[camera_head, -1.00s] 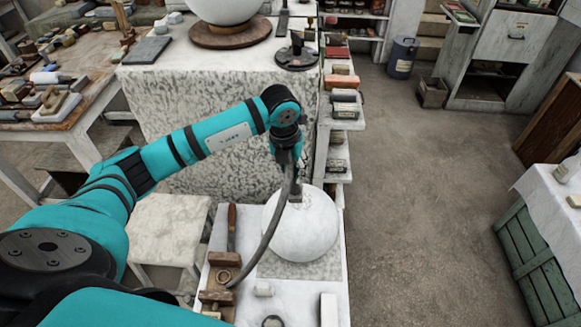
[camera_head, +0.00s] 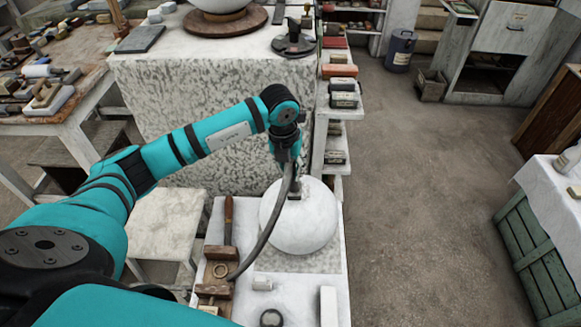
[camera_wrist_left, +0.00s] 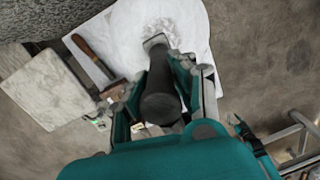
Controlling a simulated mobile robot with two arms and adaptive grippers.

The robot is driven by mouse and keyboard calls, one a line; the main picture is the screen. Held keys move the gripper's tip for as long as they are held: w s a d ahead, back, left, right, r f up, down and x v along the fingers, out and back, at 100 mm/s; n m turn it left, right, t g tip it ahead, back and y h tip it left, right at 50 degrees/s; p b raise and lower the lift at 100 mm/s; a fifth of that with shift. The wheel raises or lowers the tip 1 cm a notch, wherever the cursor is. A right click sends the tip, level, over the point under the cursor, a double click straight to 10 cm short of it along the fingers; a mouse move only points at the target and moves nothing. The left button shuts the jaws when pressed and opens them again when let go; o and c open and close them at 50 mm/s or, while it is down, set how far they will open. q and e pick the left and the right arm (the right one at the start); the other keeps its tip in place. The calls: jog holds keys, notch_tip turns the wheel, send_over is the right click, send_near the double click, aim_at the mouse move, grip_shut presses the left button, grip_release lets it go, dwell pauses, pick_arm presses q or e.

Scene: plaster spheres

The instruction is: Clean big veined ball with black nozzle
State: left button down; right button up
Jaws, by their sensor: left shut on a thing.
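The big veined ball (camera_head: 305,228) is white with faint grey marks. It rests on a mottled slab on the white bench. In the wrist view, the ball (camera_wrist_left: 190,22) fills the top, with a rough grey patch near the nozzle mouth. My left gripper (camera_head: 290,172) is above the ball, shut on the black nozzle (camera_head: 294,190). The wrist view also shows the nozzle (camera_wrist_left: 160,92) between the fingers, its mouth towards the ball. I cannot tell whether it touches the surface. A dark hose (camera_head: 262,240) curves down from the gripper towards the bench. My right gripper is not in view.
The white bench (camera_head: 295,297) also holds a wooden-handled tool (camera_head: 228,220), wooden blocks, a small white cylinder (camera_head: 262,284) and a white bar (camera_head: 328,305). A large mottled stone block (camera_head: 200,130) stands behind. A low stool (camera_head: 160,222) is at left. The floor at right is open.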

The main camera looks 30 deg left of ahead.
pick_arm(q)
jog(key=shift+f, duration=0.2)
jog(key=shift+s+d, duration=0.15)
jog(key=shift+s, duration=0.05)
jog(key=shift+s+d, duration=0.2)
jog(key=shift+s, duration=0.2)
jog(key=shift+w+a+b, duration=0.35)
jog(key=shift+w+b, duration=0.15)
jog(key=shift+w, duration=0.2)
jog(key=shift+w+a+b, duration=0.3)
jog(key=shift+w+b, duration=0.2)
jog(key=shift+w, duration=0.15)
jog(key=shift+r, duration=0.1)
jog(key=shift+s, duration=0.1)
